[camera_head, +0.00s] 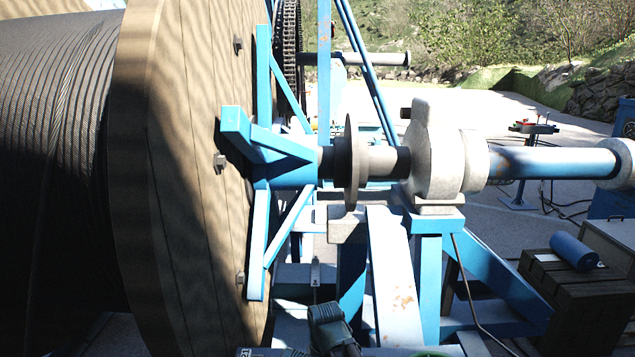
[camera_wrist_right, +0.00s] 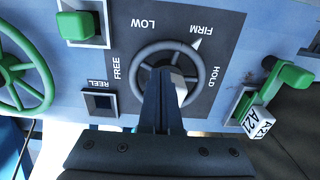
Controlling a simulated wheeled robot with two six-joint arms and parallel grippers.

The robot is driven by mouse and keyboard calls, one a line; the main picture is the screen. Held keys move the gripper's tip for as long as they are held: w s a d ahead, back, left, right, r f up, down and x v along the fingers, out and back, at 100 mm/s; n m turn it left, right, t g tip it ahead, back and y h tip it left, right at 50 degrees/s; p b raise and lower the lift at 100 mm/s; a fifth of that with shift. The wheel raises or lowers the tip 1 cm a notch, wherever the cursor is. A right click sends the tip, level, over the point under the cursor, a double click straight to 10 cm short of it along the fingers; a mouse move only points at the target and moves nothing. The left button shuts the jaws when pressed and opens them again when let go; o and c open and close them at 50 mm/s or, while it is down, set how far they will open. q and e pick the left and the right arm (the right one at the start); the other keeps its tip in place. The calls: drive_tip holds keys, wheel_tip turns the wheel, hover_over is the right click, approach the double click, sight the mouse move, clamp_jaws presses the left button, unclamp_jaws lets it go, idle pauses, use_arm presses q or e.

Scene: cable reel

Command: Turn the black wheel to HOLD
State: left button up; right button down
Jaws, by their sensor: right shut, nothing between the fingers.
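The black wheel (camera_wrist_right: 143,57) is on a dark dial plate in the right wrist view, where the lettering appears upside down. LOW, FIRM, HOLD and FREE are printed around it. A white pointer (camera_wrist_right: 196,44) at the wheel's rim is beside FIRM, with HOLD farther along to the right. My right gripper (camera_wrist_right: 166,80) is shut and empty, its fingers over the wheel's middle and hiding its lower part. I cannot tell whether the fingertips touch the wheel. My left gripper is in neither view.
On the blue panel are a green handwheel (camera_wrist_right: 12,75), a green switch (camera_wrist_right: 75,26), a REEL window (camera_wrist_right: 100,101) and a green lever (camera_wrist_right: 290,78) with an A21 tag (camera_wrist_right: 252,122). The head view shows a big cable reel (camera_head: 190,170) and its blue stand (camera_head: 430,270).

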drive_tip(key=shift+a, duration=0.55)
idle(0.4)
drive_tip(key=shift+a, duration=0.35)
drive_tip(key=shift+a, duration=0.35)
drive_tip(key=shift+w+a, duration=0.1)
drive_tip(key=shift+a, duration=0.25)
drive_tip(key=shift+a, duration=0.1)
drive_tip(key=shift+s+a, duration=0.2)
drive_tip(key=shift+s, duration=0.3)
